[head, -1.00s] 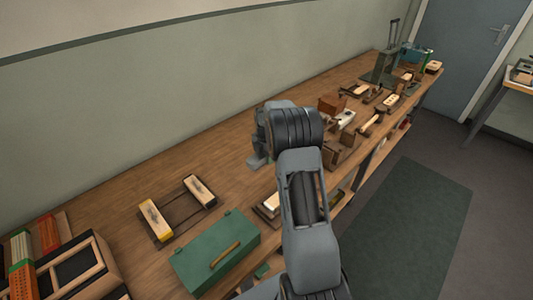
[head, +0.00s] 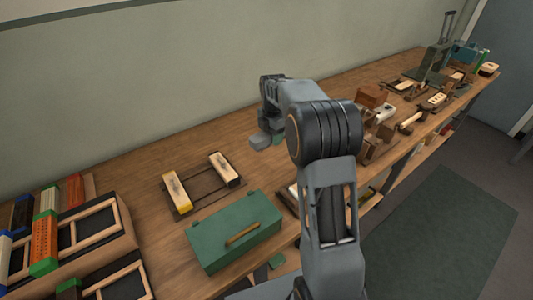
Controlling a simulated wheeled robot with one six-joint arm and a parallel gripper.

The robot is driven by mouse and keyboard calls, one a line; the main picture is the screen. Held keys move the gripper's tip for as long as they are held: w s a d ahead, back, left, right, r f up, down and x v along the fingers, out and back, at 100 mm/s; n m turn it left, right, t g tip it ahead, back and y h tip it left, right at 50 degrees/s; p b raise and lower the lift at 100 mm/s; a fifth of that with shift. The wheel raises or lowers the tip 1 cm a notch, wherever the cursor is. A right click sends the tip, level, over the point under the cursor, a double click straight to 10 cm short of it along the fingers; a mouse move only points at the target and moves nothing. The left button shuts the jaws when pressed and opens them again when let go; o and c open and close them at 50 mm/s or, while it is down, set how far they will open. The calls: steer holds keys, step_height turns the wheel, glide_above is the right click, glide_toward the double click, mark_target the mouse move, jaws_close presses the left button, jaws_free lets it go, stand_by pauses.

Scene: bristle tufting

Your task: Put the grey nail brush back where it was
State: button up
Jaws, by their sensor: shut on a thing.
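My gripper (head: 268,132) is at the end of my arm, above the wooden bench and close to the wall, in the middle of the head view. It is shut on a small grey block (head: 259,142), which I take to be the grey nail brush. Its bristles cannot be made out, and my wrist hides part of the grip. A wooden rack of framed compartments (head: 132,232) stands at the left end of the bench, with several coloured brushes in it or beside it. No empty place can be tied to the grey brush from here.
A green box with a brass-coloured handle (head: 215,245) stands at the bench's front. Behind it is a dark frame with two pale wooden blocks (head: 176,192). Wooden blocks, tools and a dark stand (head: 432,65) crowd the right part. Bare bench (head: 150,165) lies along the wall.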

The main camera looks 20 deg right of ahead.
steer(key=shift+s+a+r, duration=0.1)
steer(key=shift+s, duration=0.1)
steer(key=shift+m, duration=0.4)
steer(key=w+f+p, duration=0.1)
steer(key=w+f, duration=0.2)
steer(key=w, duration=0.1)
steer(key=w+d+f+p, duration=0.1)
steer(key=w+f, duration=0.2)
steer(key=w, duration=0.1)
steer(key=w+f+p, duration=0.1)
steer(key=w+f, duration=0.2)
steer(key=w, duration=0.1)
steer(key=shift+w+d, duration=0.2)
steer(key=shift+d, duration=0.2)
steer(key=shift+w+f, duration=0.3)
steer(key=shift+f, duration=0.45)
steer(key=shift+f+p, duration=0.3)
steer(key=shift+f, duration=0.95)
steer(key=shift+f, duration=0.2)
steer(key=o, duration=0.9)
